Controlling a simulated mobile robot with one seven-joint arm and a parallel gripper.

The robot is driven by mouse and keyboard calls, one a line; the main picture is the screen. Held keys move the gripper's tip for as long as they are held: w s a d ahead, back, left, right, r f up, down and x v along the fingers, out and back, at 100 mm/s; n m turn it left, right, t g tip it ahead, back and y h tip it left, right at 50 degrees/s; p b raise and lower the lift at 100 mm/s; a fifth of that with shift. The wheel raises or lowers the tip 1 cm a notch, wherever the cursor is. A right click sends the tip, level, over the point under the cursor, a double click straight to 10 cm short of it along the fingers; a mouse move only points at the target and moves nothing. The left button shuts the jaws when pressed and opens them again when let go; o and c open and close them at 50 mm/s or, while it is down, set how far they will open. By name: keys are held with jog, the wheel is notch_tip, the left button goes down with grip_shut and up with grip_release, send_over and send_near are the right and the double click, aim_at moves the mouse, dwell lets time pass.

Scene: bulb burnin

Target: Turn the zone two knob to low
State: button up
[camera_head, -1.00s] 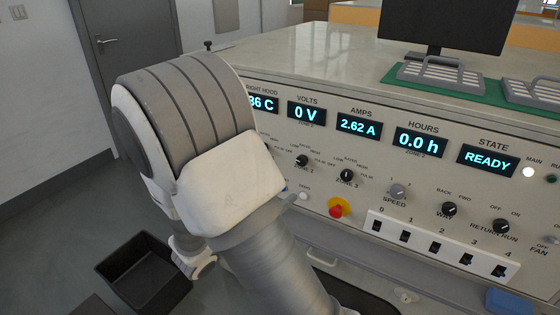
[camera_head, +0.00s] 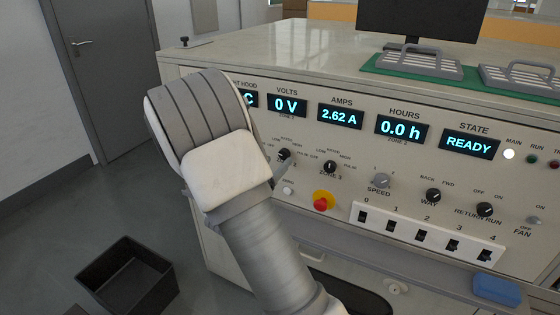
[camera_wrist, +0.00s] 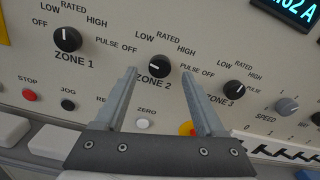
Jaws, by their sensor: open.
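The zone two knob (camera_wrist: 159,66) is black and round on the beige panel (camera_wrist: 100,80). Its white mark points to the left, toward the OFF side; the exact setting is hard to read. LOW is printed above and left of it. My gripper (camera_wrist: 158,72) is open in the wrist view, one finger on each side of the knob as seen, with nothing between them. Whether the tips touch the panel or knob cannot be told. In the head view the zone two knob (camera_head: 284,155) shows just beyond my arm, and most of the gripper is hidden.
The zone one knob (camera_wrist: 67,39) is to the left and the zone three knob (camera_wrist: 235,90) to the right. Below are a white zero button (camera_wrist: 143,124) and a red emergency button (camera_head: 321,203) on yellow.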

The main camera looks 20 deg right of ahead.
aim_at(283, 155)
jog(key=shift+x, duration=1.65)
grip_shut()
